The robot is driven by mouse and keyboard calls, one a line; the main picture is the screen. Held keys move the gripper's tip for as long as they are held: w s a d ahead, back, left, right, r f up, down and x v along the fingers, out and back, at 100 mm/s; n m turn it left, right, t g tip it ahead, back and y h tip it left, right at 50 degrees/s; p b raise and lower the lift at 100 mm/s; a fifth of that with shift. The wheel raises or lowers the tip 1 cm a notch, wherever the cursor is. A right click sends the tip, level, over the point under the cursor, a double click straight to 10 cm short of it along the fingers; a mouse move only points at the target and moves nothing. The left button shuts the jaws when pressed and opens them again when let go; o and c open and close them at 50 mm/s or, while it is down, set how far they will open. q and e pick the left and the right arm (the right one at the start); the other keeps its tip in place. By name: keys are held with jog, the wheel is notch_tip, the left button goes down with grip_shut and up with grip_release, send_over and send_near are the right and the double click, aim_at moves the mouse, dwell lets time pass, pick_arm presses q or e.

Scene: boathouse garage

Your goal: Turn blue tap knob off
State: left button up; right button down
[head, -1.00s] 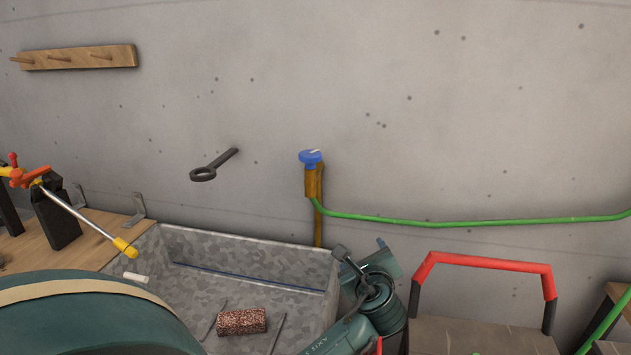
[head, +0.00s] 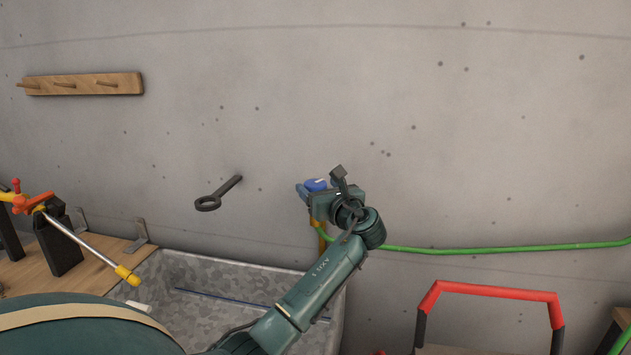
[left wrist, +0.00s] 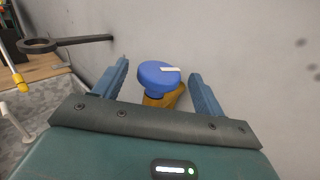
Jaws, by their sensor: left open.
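The blue tap knob (head: 316,185) sits on top of a brass tap on the concrete wall. It has a white mark on its top. In the left wrist view the knob (left wrist: 159,75) stands between the two blue fingers of my left gripper (left wrist: 162,88), with a gap on each side. The brass tap body (left wrist: 165,98) shows just below the knob. In the head view my left gripper (head: 308,191) is open at the knob and hides part of it and most of the tap. My right gripper is not in view.
A green hose (head: 480,249) runs right from the tap along the wall. A metal sink (head: 190,270) lies below. A black ring hook (head: 210,202) sticks out of the wall to the left. A red-handled frame (head: 490,289) stands at lower right.

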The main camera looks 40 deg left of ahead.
pick_arm(q)
jog(key=shift+x, duration=1.45)
jog(key=shift+c, duration=0.3)
jog(key=c, duration=0.9)
